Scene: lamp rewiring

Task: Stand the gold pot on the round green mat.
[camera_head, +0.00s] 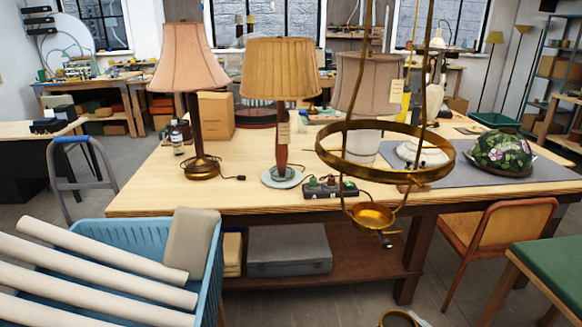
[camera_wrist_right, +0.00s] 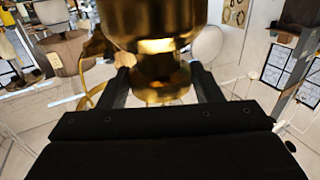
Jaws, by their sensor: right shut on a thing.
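The gold pot (camera_wrist_right: 155,25) fills the top middle of the right wrist view, shiny, with a wide body and a narrower foot. Its top is cut off by the frame. My right gripper (camera_wrist_right: 160,80) is shut on it, with a dark finger on each side of the foot. In the head view a round gold rim (camera_head: 399,318) shows at the bottom edge, mostly cut off; I cannot tell if it is the same pot. I cannot make out a round green mat in either view. My left gripper is not in view.
A brass lamp frame (camera_head: 385,165) with a ring and lower cup hangs in front of the workbench (camera_head: 225,200). Several lamps stand on the bench. A blue crate (camera_head: 213,285) of pale tubes is at lower left. A green-topped table (camera_head: 548,268) and chair (camera_head: 500,235) are right.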

